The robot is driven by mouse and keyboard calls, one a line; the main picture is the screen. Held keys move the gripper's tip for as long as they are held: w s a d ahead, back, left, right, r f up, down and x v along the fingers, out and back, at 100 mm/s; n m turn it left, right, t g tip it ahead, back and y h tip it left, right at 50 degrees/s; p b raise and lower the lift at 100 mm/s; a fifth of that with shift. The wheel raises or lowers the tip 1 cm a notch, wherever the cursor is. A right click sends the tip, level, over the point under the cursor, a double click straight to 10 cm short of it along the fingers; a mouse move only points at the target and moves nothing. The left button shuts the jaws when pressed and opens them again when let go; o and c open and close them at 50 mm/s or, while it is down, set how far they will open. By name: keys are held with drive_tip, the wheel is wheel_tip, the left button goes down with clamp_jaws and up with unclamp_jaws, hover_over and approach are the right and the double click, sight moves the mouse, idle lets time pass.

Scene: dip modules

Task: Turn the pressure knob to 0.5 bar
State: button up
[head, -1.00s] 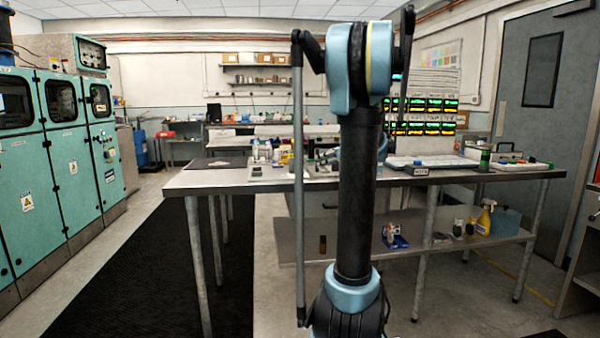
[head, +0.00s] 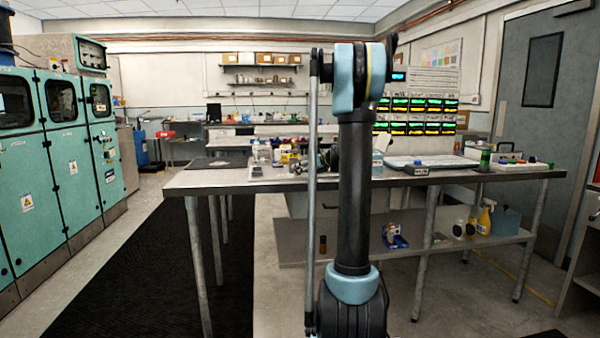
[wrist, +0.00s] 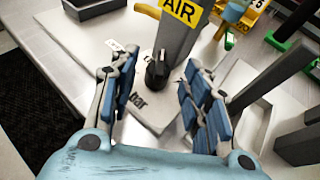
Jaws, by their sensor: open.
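In the wrist view, a black knob (wrist: 157,68) stands up near the foot of a grey post with a yellow AIR label (wrist: 181,11). The knob sits on a light plate (wrist: 152,105) marked "bar"; its scale and pointer are too small or hidden to read. My gripper (wrist: 156,82) is open, with one blue-padded finger on the left of the knob and one on the right. The knob lies between the fingers in the picture, and I see no contact. In the head view my arm hides the knob and gripper.
The steel table (head: 225,180) carries small bottles and boxes. In the wrist view a dark tray (wrist: 90,8) is at the upper left, yellow and green fixtures at the upper right, and a grey open box (wrist: 245,118) right of the fingers. Bare tabletop shows at left.

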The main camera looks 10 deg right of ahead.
drive_tip(key=shift+w+a+f, duration=0.3)
drive_tip(key=shift+w+a, duration=0.1)
drive_tip(key=shift+w, duration=0.15)
drive_tip(key=shift+c, duration=0.3)
clamp_jaws()
drive_tip(key=shift+w+d+n+g+y, duration=0.15)
drive_tip(key=shift+d+n+g+y, duration=0.05)
drive_tip(key=shift+n+g+y, duration=1.1)
drive_tip(key=shift+n+y, duration=0.1)
drive_tip(key=shift+n, duration=0.2)
drive_tip(key=shift+o, duration=0.3)
unclamp_jaws()
drive_tip(key=shift+d, duration=0.1)
